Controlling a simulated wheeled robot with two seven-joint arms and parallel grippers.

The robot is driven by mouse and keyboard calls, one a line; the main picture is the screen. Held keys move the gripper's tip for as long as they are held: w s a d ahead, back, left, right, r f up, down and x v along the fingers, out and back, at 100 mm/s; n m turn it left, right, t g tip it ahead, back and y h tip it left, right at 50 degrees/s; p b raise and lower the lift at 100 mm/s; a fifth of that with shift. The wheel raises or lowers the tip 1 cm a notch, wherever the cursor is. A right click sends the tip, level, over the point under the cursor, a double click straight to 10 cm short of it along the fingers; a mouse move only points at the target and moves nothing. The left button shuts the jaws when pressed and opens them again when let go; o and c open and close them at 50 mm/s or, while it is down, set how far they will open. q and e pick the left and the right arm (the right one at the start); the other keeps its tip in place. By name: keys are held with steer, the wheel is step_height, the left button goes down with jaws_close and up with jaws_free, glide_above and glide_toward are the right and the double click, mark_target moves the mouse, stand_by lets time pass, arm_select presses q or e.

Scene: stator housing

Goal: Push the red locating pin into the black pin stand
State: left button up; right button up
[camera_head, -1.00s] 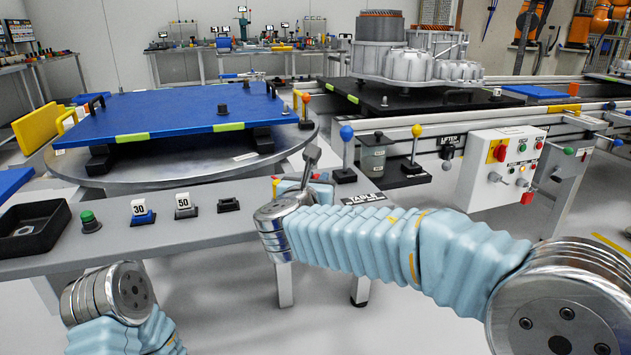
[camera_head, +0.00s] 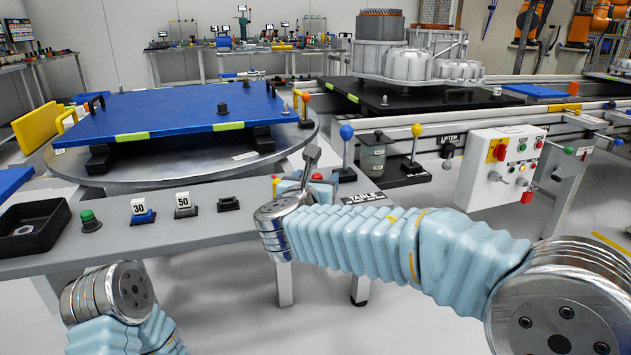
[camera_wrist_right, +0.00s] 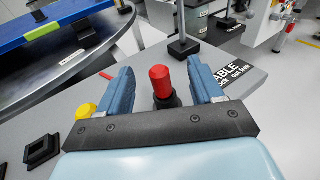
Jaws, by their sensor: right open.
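The red locating pin (camera_wrist_right: 160,82) stands upright between the spread fingers of my right gripper (camera_wrist_right: 161,74) in the right wrist view. Its lower end meets the black pin stand (camera_wrist_right: 167,102); how deep it sits I cannot tell. Gaps show between the pin and both blue fingers, so the gripper is open and not holding it. In the head view the pin's red top (camera_head: 316,176) shows just right of my right gripper (camera_head: 303,172), which is partly hidden by its wrist. My left arm's metal joint shows at the lower left, but its gripper is out of frame.
On the grey table are a black tray (camera_head: 32,228), a green button (camera_head: 88,219), the 30 and 50 markers and a small black block (camera_head: 228,204). A blue-topped post (camera_head: 346,150) rises close behind the right gripper. A white control box (camera_head: 502,168) stands right.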

steer(key=shift+s+a, duration=0.1)
steer(key=shift+s, duration=0.3)
arm_select(q)
steer(key=shift+f, duration=0.2)
arm_select(e)
steer(key=shift+v, duration=1.85)
steer(key=shift+r, duration=0.1)
arm_select(q)
steer(key=shift+w+a+f+b, duration=0.1)
steer(key=shift+w+a+b, duration=0.2)
steer(key=shift+a, duration=0.3)
arm_select(e)
steer(key=v, duration=1.3)
steer(key=shift+s, duration=0.4)
